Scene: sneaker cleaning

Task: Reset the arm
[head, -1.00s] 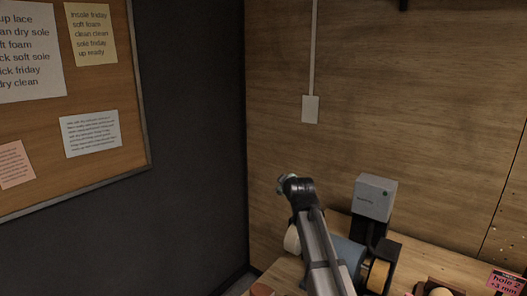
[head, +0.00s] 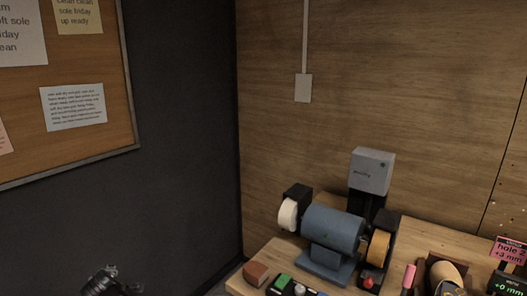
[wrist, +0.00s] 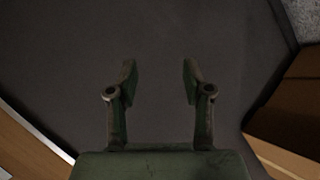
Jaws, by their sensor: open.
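My gripper (wrist: 159,78) shows in the wrist view with its two dark green fingers apart. Nothing is between them; behind them is only a plain dark grey surface. In the head view, a dark jointed part of my arm (head: 106,282) shows at the bottom left edge, in front of the dark wall. It is clear of the bench, and the rest of the arm is out of frame.
A bench grinder (head: 333,232) stands on the wooden bench (head: 262,256), with a grey box (head: 371,171) behind it. Small items line the bench front. A notice board (head: 95,155) hangs at left. The dark wall (head: 185,170) between is bare.

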